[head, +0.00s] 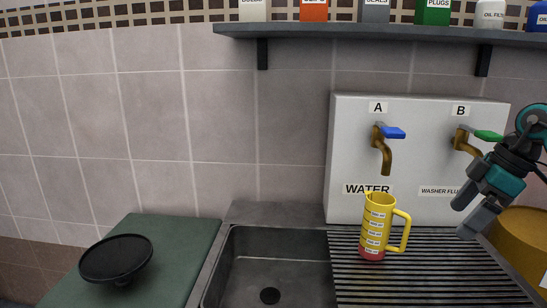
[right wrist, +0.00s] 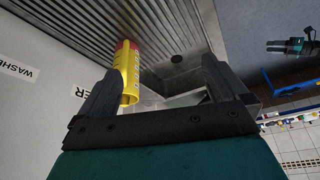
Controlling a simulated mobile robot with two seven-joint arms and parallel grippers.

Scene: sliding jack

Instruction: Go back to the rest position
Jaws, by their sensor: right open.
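My right gripper (head: 466,217) hangs in front of the white panel, to the right of the yellow measuring jug and apart from it. In the right wrist view its two dark fingers (right wrist: 153,100) are spread with nothing held between them. The yellow jug (head: 377,222) has a red base and stands upright on the ribbed drainboard, below tap A. It also shows in the right wrist view (right wrist: 128,66), partly behind one finger. My left gripper does not show in the head view.
The white panel (head: 350,140) carries tap A (head: 382,150) with a blue handle and tap B (head: 463,141) with a green one. A yellow-brown container (head: 525,245) is near my right arm. The sink (head: 285,250), green surface (head: 180,240) and black disc (head: 116,259) lie left.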

